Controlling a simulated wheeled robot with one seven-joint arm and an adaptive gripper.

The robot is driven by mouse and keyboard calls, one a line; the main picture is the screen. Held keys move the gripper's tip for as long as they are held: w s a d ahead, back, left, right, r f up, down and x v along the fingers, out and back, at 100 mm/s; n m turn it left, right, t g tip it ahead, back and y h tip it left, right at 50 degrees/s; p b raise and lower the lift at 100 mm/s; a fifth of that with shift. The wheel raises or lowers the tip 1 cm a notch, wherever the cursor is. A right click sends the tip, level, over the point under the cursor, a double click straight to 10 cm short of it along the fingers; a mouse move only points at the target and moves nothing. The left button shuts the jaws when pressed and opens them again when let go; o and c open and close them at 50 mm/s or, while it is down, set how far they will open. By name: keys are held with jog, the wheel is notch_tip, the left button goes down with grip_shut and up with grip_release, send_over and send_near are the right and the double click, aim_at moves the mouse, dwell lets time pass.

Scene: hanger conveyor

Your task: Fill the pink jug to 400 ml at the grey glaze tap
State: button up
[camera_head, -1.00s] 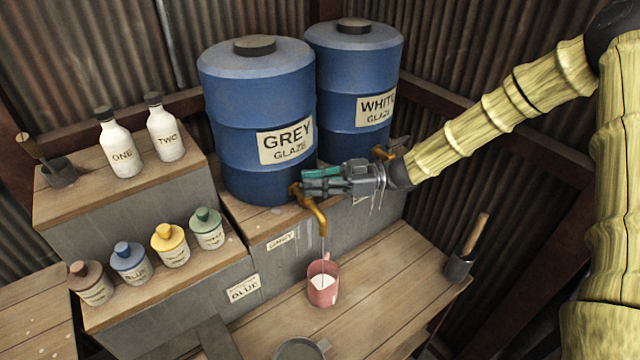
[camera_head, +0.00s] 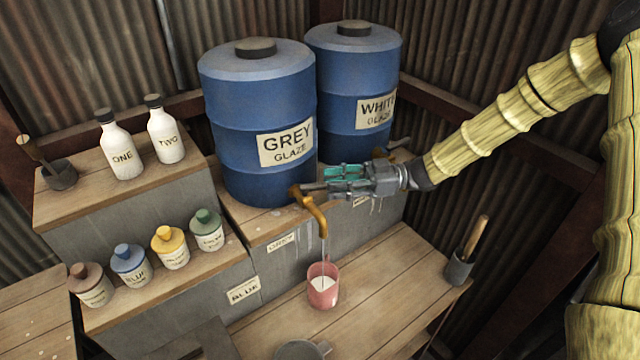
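The pink jug (camera_head: 322,296) stands upright on the lower wooden bench under the grey glaze tap. Pale liquid shows inside it; I cannot read its level in ml. The brass tap (camera_head: 314,212) comes off the blue GREY GLAZE drum (camera_head: 257,125), and a thin stream runs from its spout into the jug. My gripper (camera_head: 330,184) is level with the tap, just right of its top, with its fingers pointing left at the tap handle. The handle is largely hidden, and I cannot tell whether the fingers touch it or how far they are closed.
The blue WHITE GLAZE drum (camera_head: 355,90) with its own tap stands behind my gripper. A grey pot with a wooden-handled tool (camera_head: 458,268) stands at the bench's right end. A grey mug (camera_head: 302,349) is at the front. Labelled bottles and jars line the left shelves.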

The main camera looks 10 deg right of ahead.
jog(key=d, duration=0.6)
jog(key=shift+s+d, duration=0.15)
jog(key=shift+d, duration=0.25)
jog(key=shift+c, duration=0.3)
dwell(0.7)
